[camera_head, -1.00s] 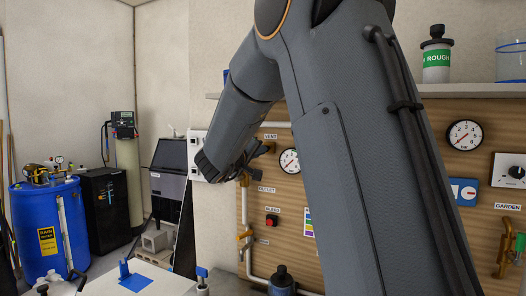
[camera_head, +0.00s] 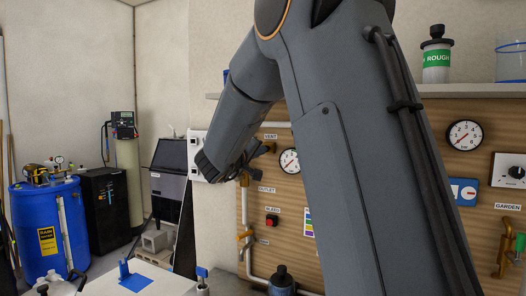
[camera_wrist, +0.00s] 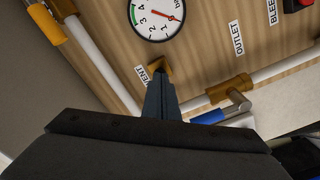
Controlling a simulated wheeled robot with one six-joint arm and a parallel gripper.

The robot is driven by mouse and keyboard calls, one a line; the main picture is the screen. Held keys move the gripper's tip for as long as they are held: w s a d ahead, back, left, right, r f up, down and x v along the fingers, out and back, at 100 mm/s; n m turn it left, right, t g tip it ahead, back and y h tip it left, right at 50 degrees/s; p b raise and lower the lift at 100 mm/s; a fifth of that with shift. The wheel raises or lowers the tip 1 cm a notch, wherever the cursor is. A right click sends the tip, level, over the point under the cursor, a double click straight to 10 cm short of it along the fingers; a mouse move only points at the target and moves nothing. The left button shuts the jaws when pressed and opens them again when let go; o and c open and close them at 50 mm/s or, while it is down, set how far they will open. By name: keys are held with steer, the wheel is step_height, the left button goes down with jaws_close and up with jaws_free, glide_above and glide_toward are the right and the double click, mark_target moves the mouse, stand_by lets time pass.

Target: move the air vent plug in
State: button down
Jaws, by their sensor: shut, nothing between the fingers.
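The VENT label shows in the wrist view (camera_wrist: 142,74) and in the head view (camera_head: 270,136). Just beside it, a small brass piece (camera_wrist: 158,67), which looks like the air vent plug, sticks out from the wooden board. My gripper (camera_wrist: 160,84) is shut and empty, with its fingertips right at this brass piece. Whether they touch it I cannot tell. The fingers hide part of it. In the head view my gripper (camera_head: 264,150) is in front of the board, just below the VENT label, and the plug cannot be made out.
A pressure gauge (camera_wrist: 157,16) is close by on the board. The outlet's brass valve with a blue handle (camera_wrist: 232,96) and white pipes lie near my fingers. A red button (camera_head: 272,220) is below. My arm hides the middle of the board in the head view.

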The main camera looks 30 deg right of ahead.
steer(key=shift+w+d+p, duration=0.3)
steer(key=shift+w+d, duration=0.1)
steer(key=shift+d, duration=0.15)
steer(key=shift+a, duration=0.1)
steer(key=shift+v, duration=5.8)
steer(key=w+a+f+n+t+y, duration=0.2)
steer(key=w+a+f+t+y, duration=0.1)
steer(key=a+f+y, duration=0.4)
steer(key=s+a+f+g+y+b, duration=0.1)
steer(key=s+a+f+y, duration=0.2)
steer(key=f, duration=0.5)
steer(key=s+a+f+g+y+b, duration=0.1)
steer(key=s+a+f+g+y, duration=0.15)
steer(key=f, duration=0.45)
steer(key=s+f+m+g+y, duration=0.1)
steer(key=s+f+g, duration=0.3)
steer(key=s+f, duration=0.4)
steer(key=s+f+m+g+b, duration=0.1)
steer(key=s+f+g, duration=0.4)
steer(key=s, duration=1.1)
step_height(320, 180, down, 3)
steer(key=shift+d+y, duration=0.2)
steer(key=shift+y, duration=0.15)
